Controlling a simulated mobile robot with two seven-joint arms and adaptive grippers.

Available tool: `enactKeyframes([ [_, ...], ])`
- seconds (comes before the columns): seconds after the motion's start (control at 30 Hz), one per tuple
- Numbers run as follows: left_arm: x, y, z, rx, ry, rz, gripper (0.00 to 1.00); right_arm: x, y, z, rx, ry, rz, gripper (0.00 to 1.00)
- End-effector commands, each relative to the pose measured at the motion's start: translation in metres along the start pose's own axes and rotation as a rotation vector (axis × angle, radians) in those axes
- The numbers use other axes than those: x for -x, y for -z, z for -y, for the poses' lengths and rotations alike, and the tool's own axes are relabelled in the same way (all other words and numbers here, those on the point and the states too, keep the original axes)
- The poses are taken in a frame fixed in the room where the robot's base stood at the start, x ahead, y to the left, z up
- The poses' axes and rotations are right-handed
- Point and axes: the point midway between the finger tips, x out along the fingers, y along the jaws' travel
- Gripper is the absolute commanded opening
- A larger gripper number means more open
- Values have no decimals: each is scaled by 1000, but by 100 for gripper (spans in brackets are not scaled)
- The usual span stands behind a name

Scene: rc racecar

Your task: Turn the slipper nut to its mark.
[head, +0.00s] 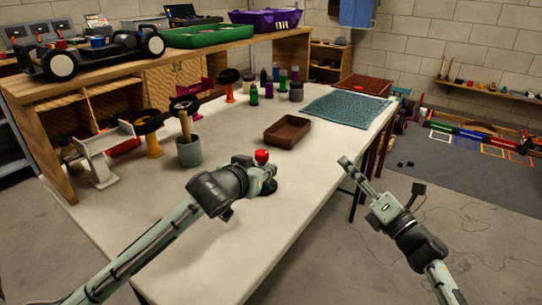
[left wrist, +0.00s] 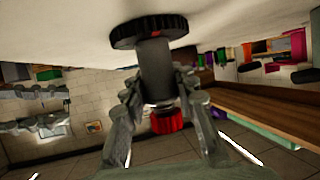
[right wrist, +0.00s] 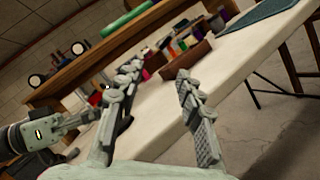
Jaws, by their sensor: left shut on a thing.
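I cannot make out a mark. My right gripper (head: 355,167) is open and empty, off the bench's right edge; its parted fingers show in the right wrist view (right wrist: 157,85).
A brown tray (head: 287,131) and a grey cup (head: 189,152) with a wooden handle stand on the bench (head: 240,225). Bottles and wheels on stands line its back. A teal mat (head: 347,108) lies at the far right. The bench's front middle is clear.

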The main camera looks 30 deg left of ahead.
Motion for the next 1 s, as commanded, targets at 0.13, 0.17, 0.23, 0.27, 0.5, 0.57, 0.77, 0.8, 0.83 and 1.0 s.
enactKeyframes([
  [0.13,0,0,0,0,0,-1,0,-18,33,-74,444,-191,-230,37],
  [0.17,0,0,0,0,0,-1,0,-18,40,-83,514,-220,-266,37],
  [0.23,0,0,0,0,0,-1,0,-16,55,-96,643,-275,-334,37],
  [0.27,0,0,0,0,0,-1,0,-16,60,-100,685,-292,-356,37],
  [0.5,0,0,0,0,0,-1,0,-29,80,-110,784,-334,-409,37],
  [0.57,0,0,0,0,0,-1,0,-39,85,-112,782,-335,-408,37],
  [0.77,0,0,0,0,0,-1,0,-75,104,-118,779,-332,-406,37],
  [0.8,0,0,0,0,0,-1,0,-82,108,-119,778,-332,-406,37],
  [0.83,0,0,0,0,0,-1,0,-87,110,-120,779,-333,-406,37],
  [1.0,0,0,0,0,0,-1,0,-108,121,-122,777,-331,-406,37],
])
